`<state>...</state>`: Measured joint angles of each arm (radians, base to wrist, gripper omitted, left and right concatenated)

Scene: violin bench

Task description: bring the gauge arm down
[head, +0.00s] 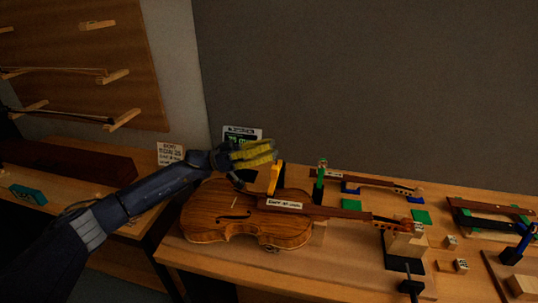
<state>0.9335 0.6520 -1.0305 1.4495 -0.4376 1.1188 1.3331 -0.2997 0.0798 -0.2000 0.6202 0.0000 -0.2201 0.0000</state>
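A yellow-orange upright piece (275,179), which looks like the gauge arm, stands raised and slightly tilted over the middle of the violin (220,215). What its foot joins is too small to tell. My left gripper (272,153), with yellow fingers, is above the violin's upper edge, just up and left of the orange piece. Whether the fingers touch it, or how far apart they are, I cannot tell. A small display (240,133) with green digits is partly hidden behind the gripper. My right gripper is not in view.
The violin lies on the wooden bench (330,280), its neck toward the right on a support block (404,245). A green post (320,182) stands behind the neck.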

